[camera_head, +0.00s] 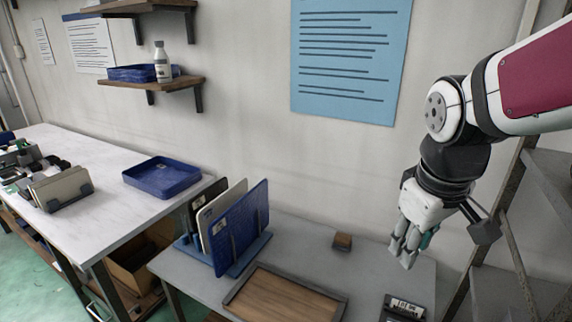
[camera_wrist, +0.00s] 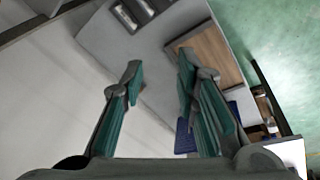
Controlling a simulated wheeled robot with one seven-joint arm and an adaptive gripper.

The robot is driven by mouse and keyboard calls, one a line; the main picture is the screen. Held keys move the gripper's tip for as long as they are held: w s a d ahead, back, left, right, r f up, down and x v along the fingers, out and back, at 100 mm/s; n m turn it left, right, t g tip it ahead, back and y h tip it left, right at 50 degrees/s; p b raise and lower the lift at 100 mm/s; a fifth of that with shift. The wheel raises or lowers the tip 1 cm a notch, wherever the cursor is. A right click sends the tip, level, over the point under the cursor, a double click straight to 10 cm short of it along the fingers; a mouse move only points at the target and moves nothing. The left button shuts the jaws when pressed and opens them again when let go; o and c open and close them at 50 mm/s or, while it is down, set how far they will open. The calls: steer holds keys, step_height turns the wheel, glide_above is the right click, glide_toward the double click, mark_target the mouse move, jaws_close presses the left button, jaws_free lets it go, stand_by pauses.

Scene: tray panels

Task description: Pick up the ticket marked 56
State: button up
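No number 56 can be read in either view. A dark holder with a white printed label (camera_head: 403,307) sits at the front right of the grey table; its marking is too small to read. It seems to show at the top of the wrist view (camera_wrist: 138,10). A blue rack (camera_head: 222,262) holds upright panels: a black one, a white one (camera_head: 213,213) and a blue one (camera_head: 243,230), with small unreadable labels. My gripper (camera_head: 404,250) hangs above the right part of the grey table. In the wrist view its teal-padded fingers (camera_wrist: 160,76) are apart with nothing between them.
A wood-bottomed tray (camera_head: 285,297) lies at the front of the grey table (camera_head: 385,268). A small brown block (camera_head: 343,242) sits near the wall. A white table (camera_head: 100,200) at left bears a blue tray (camera_head: 162,180). Metal shelving (camera_head: 505,225) stands close at right.

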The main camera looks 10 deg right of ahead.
steer(key=w+d+f+n+g, duration=0.1)
steer(key=w+d+f+n, duration=0.2)
steer(key=w+d+f, duration=0.45)
steer(key=n+g+y+p, duration=0.1)
steer(key=n+g+p, duration=0.1)
steer(key=n, duration=0.2)
glide_above(409, 301)
step_height(409, 301, down, 22)
steer(key=shift+s+f, duration=0.1)
steer(key=shift+f, duration=2.9)
jaws_close()
